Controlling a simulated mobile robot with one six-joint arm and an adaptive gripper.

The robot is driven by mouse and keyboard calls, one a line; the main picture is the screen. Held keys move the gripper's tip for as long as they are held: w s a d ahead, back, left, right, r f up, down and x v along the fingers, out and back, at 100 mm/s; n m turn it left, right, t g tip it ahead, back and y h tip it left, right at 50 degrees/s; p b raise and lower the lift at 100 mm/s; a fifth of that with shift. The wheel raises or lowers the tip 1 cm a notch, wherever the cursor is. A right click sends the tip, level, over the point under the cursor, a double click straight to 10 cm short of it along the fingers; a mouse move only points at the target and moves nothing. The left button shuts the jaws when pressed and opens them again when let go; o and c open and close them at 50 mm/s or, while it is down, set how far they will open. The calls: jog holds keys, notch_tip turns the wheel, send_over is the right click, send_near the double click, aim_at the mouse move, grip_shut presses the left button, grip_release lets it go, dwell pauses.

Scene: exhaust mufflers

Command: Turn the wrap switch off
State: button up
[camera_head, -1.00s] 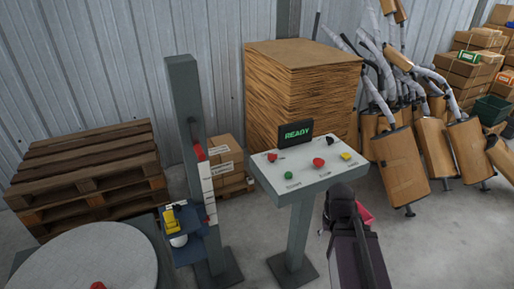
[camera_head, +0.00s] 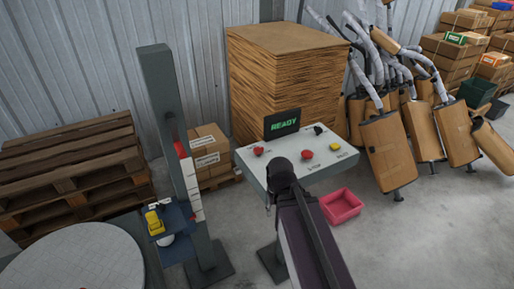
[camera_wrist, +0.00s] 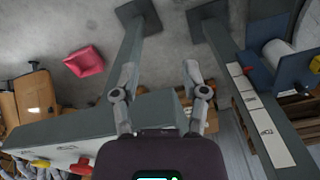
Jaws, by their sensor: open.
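The control panel (camera_head: 262,172) is a pale slanted box on a grey post, with a screen (camera_head: 282,124) reading READY in green. On it I see a red knob at the left (camera_head: 259,151), another red knob (camera_head: 307,154), a yellow button (camera_head: 335,147) and a black knob (camera_head: 318,130). I cannot read which is the wrap switch. My arm covers the panel's front left part, and the green button is hidden. In the wrist view my gripper (camera_wrist: 160,70) is open and empty, with the panel (camera_wrist: 62,142) beside and below its left finger. Contact cannot be told.
A grey column (camera_head: 165,120) with a blue carriage (camera_head: 177,247) stands left of the panel. A round turntable (camera_head: 75,262) is at the lower left. A pink bin (camera_head: 341,206) lies on the floor to the right.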

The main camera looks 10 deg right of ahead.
jog(key=shift+o, duration=0.6)
notch_tip(320, 180, up, 17)
jog(key=m+p, duration=1.4)
jog(key=p, duration=0.3)
send_over(258, 147)
jog(key=shift+r, duration=0.15)
jog(key=shift+s, duration=0.1)
notch_tip(258, 147, down, 14)
jog(key=b, duration=1.3)
jog(key=shift+b, duration=0.3)
jog(key=shift+r, duration=0.1)
jog(key=shift+c, duration=0.2)
